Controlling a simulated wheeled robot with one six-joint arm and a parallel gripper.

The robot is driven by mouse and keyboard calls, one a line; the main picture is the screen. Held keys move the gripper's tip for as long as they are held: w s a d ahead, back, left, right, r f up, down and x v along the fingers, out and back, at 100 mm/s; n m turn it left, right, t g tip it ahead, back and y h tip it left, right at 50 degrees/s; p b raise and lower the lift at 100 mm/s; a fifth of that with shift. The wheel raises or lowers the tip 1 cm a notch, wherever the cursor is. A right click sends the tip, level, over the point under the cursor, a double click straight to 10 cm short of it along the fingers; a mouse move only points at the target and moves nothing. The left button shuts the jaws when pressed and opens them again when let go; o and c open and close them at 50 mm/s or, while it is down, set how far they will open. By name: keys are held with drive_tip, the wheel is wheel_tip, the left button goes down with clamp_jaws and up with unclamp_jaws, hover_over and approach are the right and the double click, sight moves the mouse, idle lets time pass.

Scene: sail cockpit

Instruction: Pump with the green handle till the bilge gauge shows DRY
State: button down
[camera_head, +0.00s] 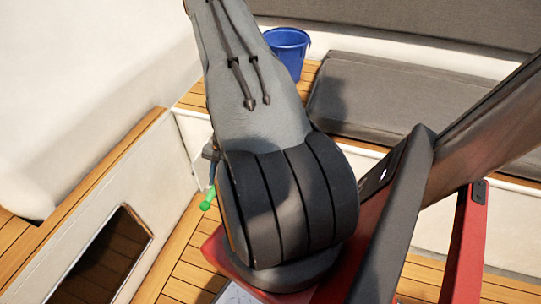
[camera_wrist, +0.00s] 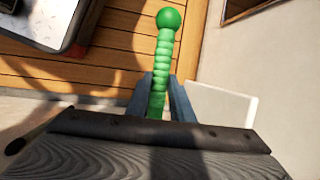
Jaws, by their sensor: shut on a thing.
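The green handle (camera_wrist: 163,62) is a ribbed green grip with a round ball end, and it stands between the two fingers of my gripper (camera_wrist: 162,98) in the wrist view. My gripper is shut on it, near its lower part, with the ball end free. In the head view the green handle (camera_head: 208,199) shows small and tilted at the left of my arm, and my arm hides most of the gripper. The bilge gauge cannot be made out in either view.
A blue bucket (camera_head: 288,50) stands on the wooden bench at the back. Grey cushions (camera_head: 400,100) line the seat on the right. A white side wall with a dark opening (camera_head: 103,255) is at the left. Bare planked floor (camera_head: 185,270) lies below the handle.

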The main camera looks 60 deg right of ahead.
wheel_tip(320, 180, down, 4)
drive_tip(key=shift+w+a+r+t+h+b, duration=0.15)
drive_tip(key=shift+t+h+b, duration=0.15)
drive_tip(key=shift+h+b, duration=0.35)
drive_tip(key=shift+s+f+h, duration=0.25)
drive_tip(key=shift+f+h, duration=0.2)
drive_tip(key=shift+r, duration=0.1)
drive_tip(key=shift+w+r+y, duration=0.2)
drive_tip(key=shift+r+y, duration=0.1)
drive_tip(key=shift+r, duration=0.2)
drive_tip(key=shift+s+d+r+g+y+p, duration=0.15)
drive_tip(key=shift+r+y+p, duration=0.35)
drive_tip(key=shift+r, duration=0.7)
drive_tip(key=shift+w+d+r+g+y+p, duration=0.15)
drive_tip(key=shift+r+g+y+p, duration=0.15)
drive_tip(key=shift+r+y, duration=0.6)
drive_tip(key=shift+g+y, duration=0.25)
drive_tip(key=shift+y, duration=0.65)
drive_tip(key=shift+d+r, duration=0.15)
drive_tip(key=shift+r, duration=0.8)
drive_tip(key=shift+d+r, duration=0.2)
drive_tip(key=shift+r, duration=0.7)
drive_tip(key=shift+d+r, duration=0.15)
drive_tip(key=shift+r, duration=0.8)
